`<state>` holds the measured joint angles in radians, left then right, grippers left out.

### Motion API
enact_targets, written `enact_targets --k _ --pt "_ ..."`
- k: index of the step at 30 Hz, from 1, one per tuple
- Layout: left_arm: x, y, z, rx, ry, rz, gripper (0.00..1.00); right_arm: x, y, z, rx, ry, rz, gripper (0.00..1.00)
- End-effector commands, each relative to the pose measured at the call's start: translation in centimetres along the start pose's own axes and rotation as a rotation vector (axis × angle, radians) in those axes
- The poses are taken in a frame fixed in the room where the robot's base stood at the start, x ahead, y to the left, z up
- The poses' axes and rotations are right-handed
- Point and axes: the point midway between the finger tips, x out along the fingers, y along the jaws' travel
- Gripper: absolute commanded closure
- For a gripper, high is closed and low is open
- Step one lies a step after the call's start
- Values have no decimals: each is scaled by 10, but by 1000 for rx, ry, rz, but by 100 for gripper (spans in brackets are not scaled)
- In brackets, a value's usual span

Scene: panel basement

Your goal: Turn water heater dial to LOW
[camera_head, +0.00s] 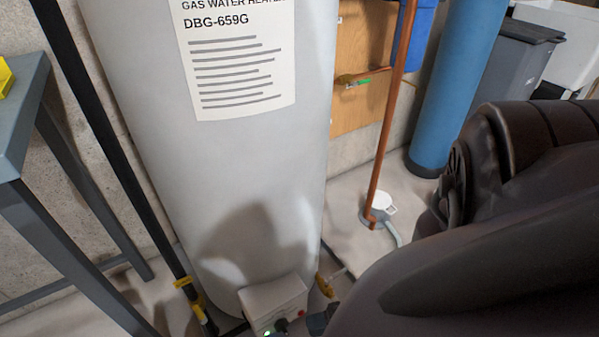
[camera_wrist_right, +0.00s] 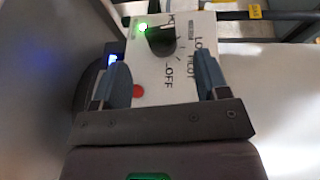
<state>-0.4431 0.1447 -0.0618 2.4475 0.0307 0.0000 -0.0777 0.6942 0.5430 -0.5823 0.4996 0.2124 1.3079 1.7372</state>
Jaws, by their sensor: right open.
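The water heater (camera_head: 215,160) is a tall light-grey tank with a printed label. A white control box (camera_head: 272,298) sits low on its front, with a dark dial (camera_head: 281,325) at the lower picture edge. In the right wrist view the black round dial (camera_wrist_right: 161,42) has the markings "LO…", PILOT and OFF around its right and lower side. Its exact setting cannot be told. My right gripper (camera_wrist_right: 163,78) is open, its two blue-grey fingers apart in front of the box face, with the dial beyond and between them. No contact with the dial shows. My left gripper is out of view.
A green light (camera_wrist_right: 143,27) and a red button (camera_wrist_right: 138,92) are on the box face. A copper pipe (camera_head: 390,110), a blue cylinder (camera_head: 455,80) and a floor drain fitting (camera_head: 376,214) stand right of the tank. A black pipe (camera_head: 110,150) and grey table (camera_head: 25,120) are left.

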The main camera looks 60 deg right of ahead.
Motion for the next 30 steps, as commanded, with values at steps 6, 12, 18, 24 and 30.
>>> enact_targets --k 6,12,18,24,30 --pt "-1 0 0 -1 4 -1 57 -32 0 0 0 0 1 32" --pt "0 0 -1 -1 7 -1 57 -44 0 0 0 -1 -1 32" --pt "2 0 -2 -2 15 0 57 -44 0 0 0 -1 -1 32" --pt "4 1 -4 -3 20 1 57 -44 0 0 0 -1 -1 52" --pt "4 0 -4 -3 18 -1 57 -37 2 2 -6 -4 21 82"
